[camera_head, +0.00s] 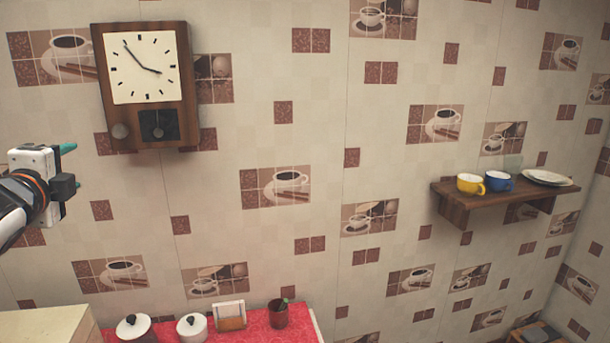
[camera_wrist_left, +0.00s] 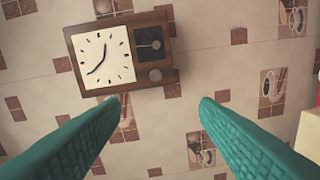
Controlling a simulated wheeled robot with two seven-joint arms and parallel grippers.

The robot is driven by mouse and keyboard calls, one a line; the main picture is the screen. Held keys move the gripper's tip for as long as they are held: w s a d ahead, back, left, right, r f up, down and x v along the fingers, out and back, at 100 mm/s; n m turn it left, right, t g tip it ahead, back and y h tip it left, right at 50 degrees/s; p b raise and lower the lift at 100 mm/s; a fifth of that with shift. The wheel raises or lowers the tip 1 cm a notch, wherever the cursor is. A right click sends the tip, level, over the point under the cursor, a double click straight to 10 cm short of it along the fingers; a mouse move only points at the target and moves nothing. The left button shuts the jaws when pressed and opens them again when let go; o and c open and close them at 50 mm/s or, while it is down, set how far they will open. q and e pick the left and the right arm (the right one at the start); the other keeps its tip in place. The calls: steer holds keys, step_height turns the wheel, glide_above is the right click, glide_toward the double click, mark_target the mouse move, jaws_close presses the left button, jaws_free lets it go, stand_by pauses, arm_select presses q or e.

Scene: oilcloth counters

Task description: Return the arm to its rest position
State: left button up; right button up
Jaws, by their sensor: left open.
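My left gripper (camera_head: 68,168) is raised at the left edge of the head view, in front of the tiled wall and below left of the wall clock. Its white body and green fingertips show there. In the left wrist view its two green fingers (camera_wrist_left: 160,103) are spread wide with nothing between them. The clock (camera_wrist_left: 118,52) appears beyond the fingers in that view, and I see no contact with it. My right arm and gripper are not in view.
The wooden wall clock (camera_head: 148,85) hangs at upper left. A wall shelf (camera_head: 465,205) at right bears a yellow cup (camera_head: 470,184), a blue cup (camera_head: 499,181) and plates (camera_head: 546,177). A red-covered counter (camera_head: 258,325) below holds two white pots (camera_head: 134,327), a card holder (camera_head: 230,316) and a dark cup (camera_head: 278,314).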

arm_select(q)
steer(key=s+d+f+n+g+h, duration=0.15)
steer(key=d+f, duration=0.25)
steer(key=f, duration=0.7)
steer(key=s+d+f+n+g+h, duration=0.1)
steer(key=s+d+f+n+g, duration=0.3)
steer(key=f, duration=0.7)
steer(key=s+d+f+g+h, duration=0.15)
steer(key=d+f, duration=0.35)
steer(key=f, duration=0.6)
steer(key=s+d+f+n+g, duration=0.25)
steer(key=s+f, duration=0.25)
steer(key=s, duration=0.3)
steer(key=s+d+f+n+g, duration=0.1)
steer(key=s+f+n+g, duration=0.1)
steer(key=s+f+n, duration=0.45)
steer(key=s+d+f+n+g, duration=0.15)
steer(key=s+f, duration=0.25)
steer(key=s, duration=0.6)
step_height(320, 180, down, 31)
steer(key=s+d+m+g+b, duration=0.1)
steer(key=g+b, duration=0.1)
steer(key=b, duration=0.3)
steer(key=s+a+f+g+b, duration=0.1)
steer(key=s+a+f+b, duration=0.2)
steer(key=s+f, duration=1.3)
step_height(320, 180, down, 3)
steer(key=shift+s+f, duration=0.2)
steer(key=shift+s, duration=0.05)
steer(key=shift+c, duration=0.4)
